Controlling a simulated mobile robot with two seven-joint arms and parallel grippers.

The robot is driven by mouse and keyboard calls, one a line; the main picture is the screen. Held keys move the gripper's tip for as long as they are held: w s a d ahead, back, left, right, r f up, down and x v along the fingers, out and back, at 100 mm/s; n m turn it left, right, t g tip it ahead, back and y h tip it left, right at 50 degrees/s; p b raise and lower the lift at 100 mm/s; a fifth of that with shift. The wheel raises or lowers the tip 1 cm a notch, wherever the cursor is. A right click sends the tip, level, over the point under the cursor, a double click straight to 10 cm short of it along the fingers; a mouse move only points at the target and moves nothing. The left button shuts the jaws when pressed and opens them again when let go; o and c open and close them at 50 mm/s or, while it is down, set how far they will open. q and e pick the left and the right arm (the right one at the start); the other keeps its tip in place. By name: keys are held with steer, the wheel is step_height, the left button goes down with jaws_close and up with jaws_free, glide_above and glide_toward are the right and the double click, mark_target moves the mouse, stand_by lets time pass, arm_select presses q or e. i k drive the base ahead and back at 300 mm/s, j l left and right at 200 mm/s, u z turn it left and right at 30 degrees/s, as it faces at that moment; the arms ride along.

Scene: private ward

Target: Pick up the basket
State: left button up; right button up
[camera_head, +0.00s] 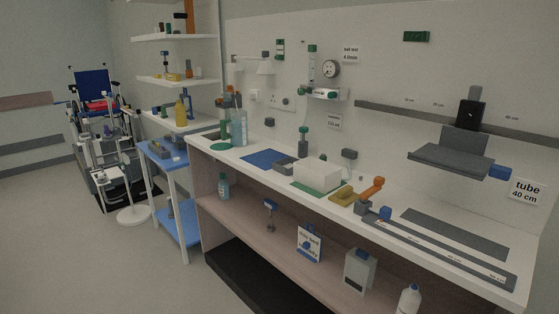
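I cannot make out anything that is clearly a basket. A plain white box (316,178) stands on a green mat (303,189) in the middle of the long counter. A small grey open bin (284,164) stands to its left, and grey containers (168,151) sit on top of a blue cart (183,166). I cannot tell whether any of these is the basket. Neither of my grippers shows in the head view.
The long white counter (450,257) runs along the right wall, with a lower shelf (290,251) holding bottles and boxes. A wheelchair (94,87) and a white stand (133,213) are at the back left. The floor (90,265) at the front left is clear.

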mark_target(323, 177)
steer(key=i+j+z, duration=0.25)
steer(key=i+j, duration=0.45)
steer(key=i+j+z, duration=0.25)
steer(key=i+j, duration=0.5)
steer(key=j, duration=0.1)
